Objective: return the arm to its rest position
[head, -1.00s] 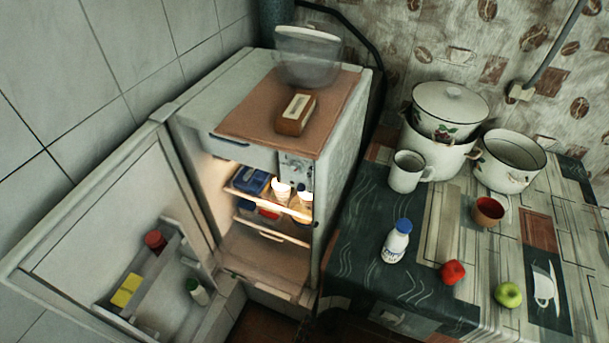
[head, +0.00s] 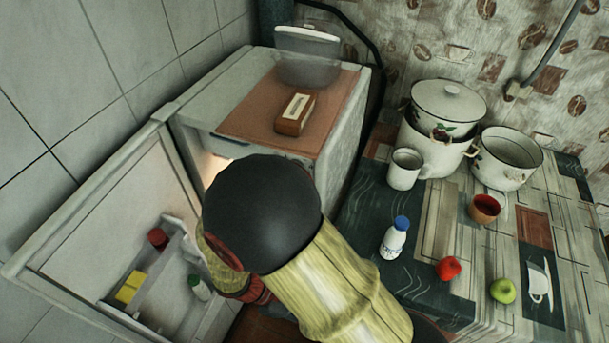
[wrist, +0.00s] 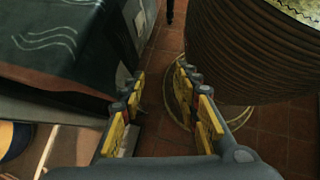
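My gripper (wrist: 160,72) shows in the wrist view with its two yellow-padded fingers apart. Nothing is between them, and they point over the reddish tiled floor (wrist: 153,133). In the head view my arm (head: 335,290), yellow with a black rounded joint, rises from the bottom edge. It stands in front of the open fridge (head: 345,140) and hides most of its inside. My fingers cannot be made out in the head view.
The table (head: 440,205) at right holds pots (head: 449,105), a mug (head: 404,170), a bottle (head: 394,238), a red fruit (head: 448,268) and a green apple (head: 503,290). The fridge door (head: 105,225) stands open at left. The tablecloth edge (wrist: 50,85) is left of my fingers.

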